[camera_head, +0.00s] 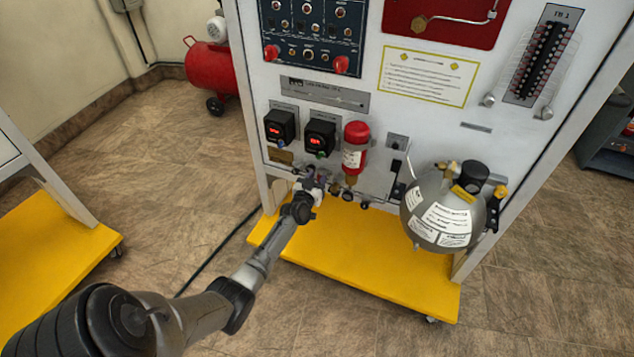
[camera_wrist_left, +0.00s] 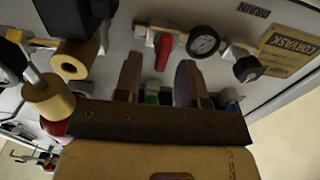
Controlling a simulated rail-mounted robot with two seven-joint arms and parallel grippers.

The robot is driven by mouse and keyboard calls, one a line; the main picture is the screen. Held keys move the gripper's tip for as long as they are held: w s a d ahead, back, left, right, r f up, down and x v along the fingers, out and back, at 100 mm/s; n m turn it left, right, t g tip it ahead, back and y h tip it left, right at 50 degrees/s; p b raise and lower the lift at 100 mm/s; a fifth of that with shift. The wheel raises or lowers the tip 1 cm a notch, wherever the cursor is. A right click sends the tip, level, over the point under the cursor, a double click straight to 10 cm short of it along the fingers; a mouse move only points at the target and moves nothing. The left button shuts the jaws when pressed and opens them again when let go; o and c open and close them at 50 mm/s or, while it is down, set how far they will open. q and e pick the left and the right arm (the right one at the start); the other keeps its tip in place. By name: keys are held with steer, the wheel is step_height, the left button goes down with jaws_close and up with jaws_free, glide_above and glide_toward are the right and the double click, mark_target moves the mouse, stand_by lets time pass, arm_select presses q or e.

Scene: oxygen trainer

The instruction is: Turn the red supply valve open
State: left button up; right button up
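The red supply valve handle (camera_wrist_left: 162,50) shows in the left wrist view as a small red lever on a pipe fitting at the front panel, beside a round gauge (camera_wrist_left: 204,41). My left gripper (camera_wrist_left: 159,64) is open, with its two fingers spread on either side of the red lever's line. The lever shows between the fingertips; I cannot tell whether they touch it. In the head view my left gripper (camera_head: 314,182) is at the lower part of the trainer panel (camera_head: 375,115), and the valve is hidden there. My right gripper is not in view.
A grey round tank (camera_head: 442,208) stands farther right. A black knob (camera_wrist_left: 247,68) is near the gauge. The yellow base (camera_head: 350,255) juts out below.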

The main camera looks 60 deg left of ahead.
arm_select(q)
steer(key=shift+w+a, duration=0.1)
steer(key=shift+c, duration=0.5)
jaws_close()
